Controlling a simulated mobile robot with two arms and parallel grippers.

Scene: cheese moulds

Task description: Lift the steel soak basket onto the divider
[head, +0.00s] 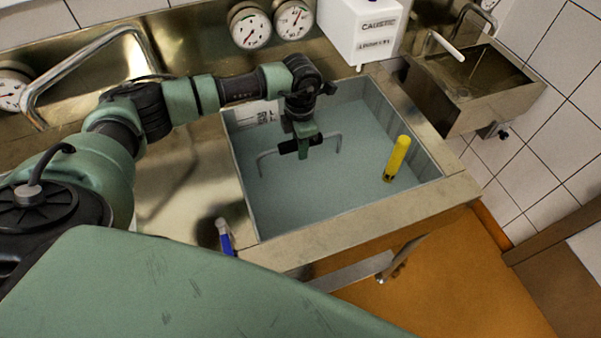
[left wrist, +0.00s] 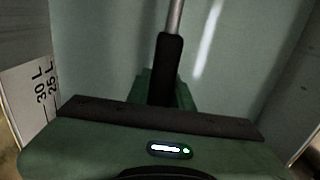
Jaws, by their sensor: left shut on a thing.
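The steel soak basket shows in the head view only by its thin handle (head: 265,155), which stands above the cloudy blue-green liquid in the sink. The basket's body is hidden under the liquid. My left gripper (head: 303,148) reaches down over the sink and is shut on the middle of this handle. In the left wrist view the handle's dark grip (left wrist: 168,58) and steel bar run up from between the jaws. I cannot clearly make out a divider; a steel ledge borders the sink (head: 245,205) on its left. My right gripper is not in view.
A yellow cylinder (head: 398,157) stands in the liquid at the right. A blue-handled tool (head: 225,238) lies by the front left corner. A white caustic container (head: 358,30), pressure gauges (head: 250,27) and a bent pipe (head: 75,65) are behind. A small basin (head: 470,85) is at right.

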